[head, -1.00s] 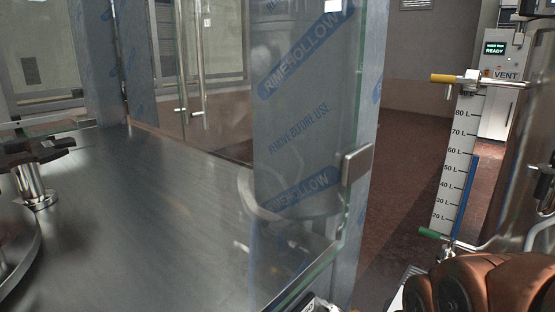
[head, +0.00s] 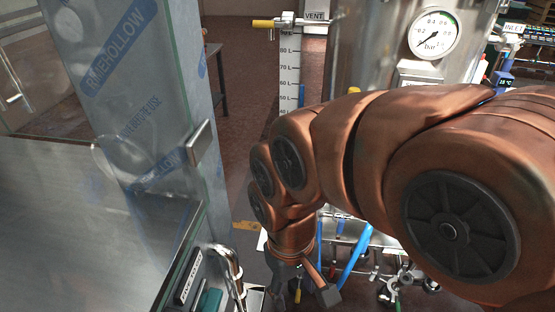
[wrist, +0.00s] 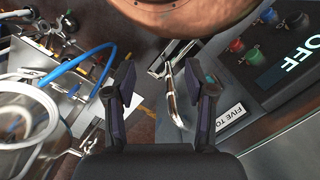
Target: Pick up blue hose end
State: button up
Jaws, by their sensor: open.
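A blue hose (head: 354,256) hangs below the tank at the lower middle of the head view, right of my gripper (head: 300,288). In the wrist view the blue hose (wrist: 62,70) curves across the upper left, outside the fingers. I cannot tell for sure where its end is. My gripper (wrist: 168,80) is open, its dark fingers wide apart and nothing held between them. In the head view my arm hides part of the hose and the tank's lower fittings.
A glass and film-wrapped cabinet (head: 125,95) with a steel worktop stands on the left. A chrome curved tube (wrist: 171,92) shows between the fingers in the wrist view, seemingly beyond them. A level scale (head: 290,75) and a pressure gauge (head: 434,33) are at the back.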

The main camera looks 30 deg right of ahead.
aim_at(363, 254)
jog(key=u, duration=0.7)
jog(key=k, duration=0.4)
jog(key=z, duration=0.85)
